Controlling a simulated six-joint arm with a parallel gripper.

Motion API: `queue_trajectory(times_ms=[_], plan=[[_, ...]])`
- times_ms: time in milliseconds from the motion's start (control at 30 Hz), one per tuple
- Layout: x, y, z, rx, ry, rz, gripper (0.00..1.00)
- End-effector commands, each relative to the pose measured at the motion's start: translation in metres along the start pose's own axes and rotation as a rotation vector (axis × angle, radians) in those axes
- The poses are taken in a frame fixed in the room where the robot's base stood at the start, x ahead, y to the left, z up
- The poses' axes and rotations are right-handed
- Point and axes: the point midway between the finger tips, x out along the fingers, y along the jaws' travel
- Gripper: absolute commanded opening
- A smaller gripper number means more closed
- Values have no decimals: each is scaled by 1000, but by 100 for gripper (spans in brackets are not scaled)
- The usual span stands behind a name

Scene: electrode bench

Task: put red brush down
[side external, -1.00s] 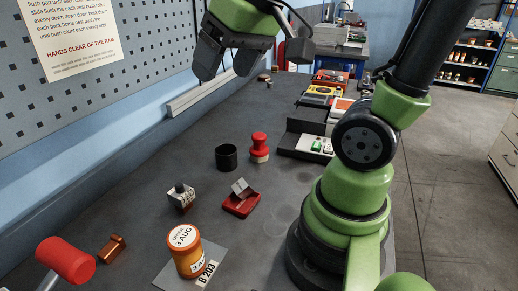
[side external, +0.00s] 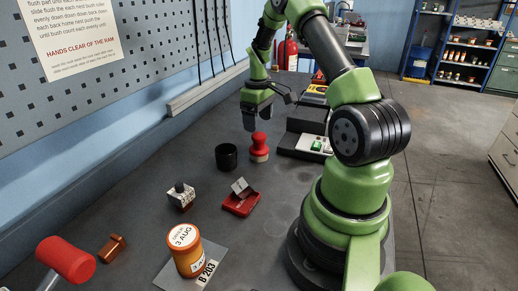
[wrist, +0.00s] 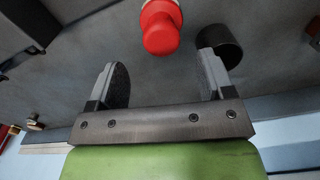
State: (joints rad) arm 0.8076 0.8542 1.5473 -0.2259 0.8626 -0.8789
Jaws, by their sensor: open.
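The red brush (side external: 259,142), with a red knob-like top and a pale band low down, stands upright on the dark bench. In the wrist view its red top (wrist: 161,30) shows at the upper edge, beyond the fingertips and roughly midway between their lines. My gripper (side external: 253,120) is open, just behind and above the brush in the side view. In the wrist view its two fingers (wrist: 166,75) are spread with nothing between them. The gap between fingers and brush is hard to judge from the side.
A black cup (side external: 226,157) stands close left of the brush; it also shows beyond the right finger in the wrist view (wrist: 228,50). A black tray with a green switch (side external: 317,146) is to the right. A red stand (side external: 240,204) and an orange jar (side external: 187,262) are nearer.

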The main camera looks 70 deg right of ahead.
Motion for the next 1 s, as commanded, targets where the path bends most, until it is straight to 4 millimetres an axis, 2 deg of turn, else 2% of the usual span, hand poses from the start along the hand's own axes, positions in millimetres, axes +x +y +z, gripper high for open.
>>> queue_trajectory(times_ms=[100, 267, 500, 633, 833, 867, 1000], plan=[[16, -1, 0, 0, -2, -2, 75], [28, -1, 2, 1, -2, -2, 75], [64, -3, 6, 1, -2, -2, 75], [72, -3, 6, 2, 0, 0, 75], [72, -2, 5, 2, 1, 0, 75], [72, -2, 5, 2, 1, 0, 70], [72, -2, 5, 2, 1, 0, 38]])
